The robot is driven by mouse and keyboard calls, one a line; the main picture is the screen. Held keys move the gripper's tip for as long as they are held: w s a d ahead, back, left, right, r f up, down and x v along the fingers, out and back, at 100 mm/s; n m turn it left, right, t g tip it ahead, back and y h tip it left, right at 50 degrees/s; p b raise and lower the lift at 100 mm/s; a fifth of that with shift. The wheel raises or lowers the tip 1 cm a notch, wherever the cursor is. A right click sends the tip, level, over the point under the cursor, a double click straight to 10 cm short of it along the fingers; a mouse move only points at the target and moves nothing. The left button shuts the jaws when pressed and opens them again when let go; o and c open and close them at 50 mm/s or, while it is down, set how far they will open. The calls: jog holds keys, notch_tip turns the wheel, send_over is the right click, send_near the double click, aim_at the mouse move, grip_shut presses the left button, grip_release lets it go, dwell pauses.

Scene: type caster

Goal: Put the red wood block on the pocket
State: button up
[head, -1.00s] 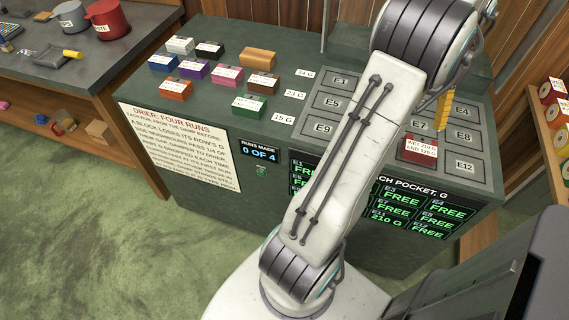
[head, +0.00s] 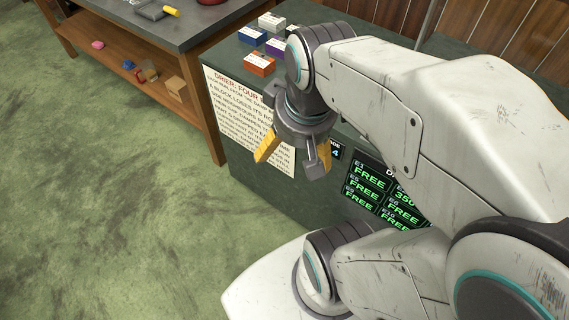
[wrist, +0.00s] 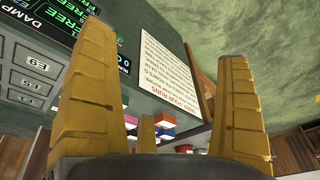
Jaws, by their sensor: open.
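My gripper (head: 295,160) is open and empty, with yellow fingers pointing down in front of the drier cabinet's left part. The wrist view shows both fingers (wrist: 166,60) wide apart with nothing between them. The pockets are hidden in the head view, but the pocket marked E9 (wrist: 32,62) shows in the wrist view. On the lit display (head: 386,194), one pocket reads 350 and the other visible ones read FREE.
A grey table (head: 175,32) with a lower shelf stands at left. Green floor (head: 110,220) is open there.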

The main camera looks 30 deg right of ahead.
jog(key=shift+n+y, duration=0.3)
jog(key=shift+n, duration=0.4)
jog(key=s+a, duration=0.1)
jog(key=a+f, duration=0.1)
jog(key=s+a, duration=0.1)
jog(key=shift+s+a+f, duration=0.25)
jog(key=shift+s+a, duration=0.1)
jog(key=shift+r+p, duration=0.45)
jog(key=shift+r, duration=0.05)
jog(key=shift+c, duration=0.4)
